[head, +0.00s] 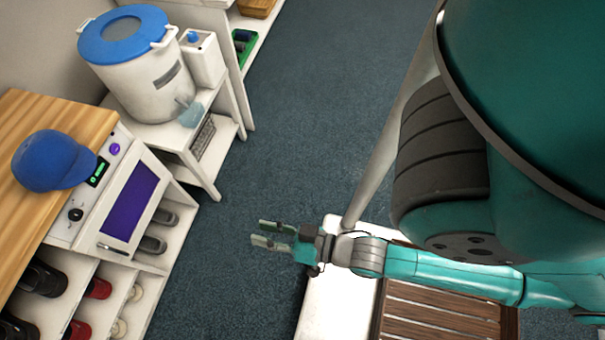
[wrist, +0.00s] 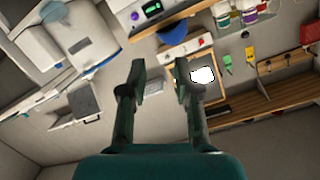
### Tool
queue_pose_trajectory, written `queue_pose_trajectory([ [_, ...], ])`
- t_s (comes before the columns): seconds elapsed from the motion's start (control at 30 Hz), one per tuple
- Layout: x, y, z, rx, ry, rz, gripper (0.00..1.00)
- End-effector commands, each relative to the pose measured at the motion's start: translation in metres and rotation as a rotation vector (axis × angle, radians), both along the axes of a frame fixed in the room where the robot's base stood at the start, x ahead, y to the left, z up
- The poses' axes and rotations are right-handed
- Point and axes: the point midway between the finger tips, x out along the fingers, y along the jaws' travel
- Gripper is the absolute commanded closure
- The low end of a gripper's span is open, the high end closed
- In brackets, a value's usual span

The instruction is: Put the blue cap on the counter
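The blue cap (head: 52,161) sits on the wooden top (head: 50,110) of a white unit at the left of the head view. It rests near the edge, beside the unit's front panel. A blue shape (wrist: 172,33) at the top of the wrist view looks like the same cap. My gripper (head: 268,234) is to the right of the unit, over the blue-grey floor and well apart from the cap. In the wrist view its two fingers (wrist: 159,78) are spread with nothing between them.
A white drum with a blue lid (head: 130,70) stands on a white stand behind the unit. Shoes (head: 38,278) and red items fill the shelves below. A slatted wooden surface (head: 440,315) is at the lower right. Open floor (head: 300,120) lies in the middle.

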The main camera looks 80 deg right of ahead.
Motion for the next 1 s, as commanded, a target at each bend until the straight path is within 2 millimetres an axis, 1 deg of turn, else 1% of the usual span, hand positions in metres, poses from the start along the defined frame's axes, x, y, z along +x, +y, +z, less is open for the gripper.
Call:
queue_pose_trajectory([
  [0.03,-0.020,0.000,0.005,-0.057,0.023,0.010,0.69],
  [0.1,-0.041,0.000,0.015,-0.142,0.043,0.027,0.69],
  [0.2,-0.065,0.000,0.028,-0.249,0.071,0.050,0.69],
  [0.3,-0.082,0.000,0.039,-0.331,0.090,0.070,0.69],
  [0.4,-0.092,0.000,0.047,-0.384,0.101,0.083,0.69],
  [0.47,-0.095,0.000,0.049,-0.403,0.105,0.088,0.84],
  [0.5,-0.097,0.000,0.050,-0.410,0.107,0.090,0.94],
  [0.53,-0.097,0.000,0.051,-0.413,0.107,0.090,1.00],
  [0.77,-0.096,0.000,0.051,-0.413,0.106,0.091,1.00],
  [0.83,-0.093,0.000,0.049,-0.399,0.102,0.086,1.00],
  [0.93,-0.081,-0.001,0.043,-0.341,0.089,0.069,1.00],
  [1.0,-0.067,-0.001,0.035,-0.271,0.076,0.051,1.00],
])
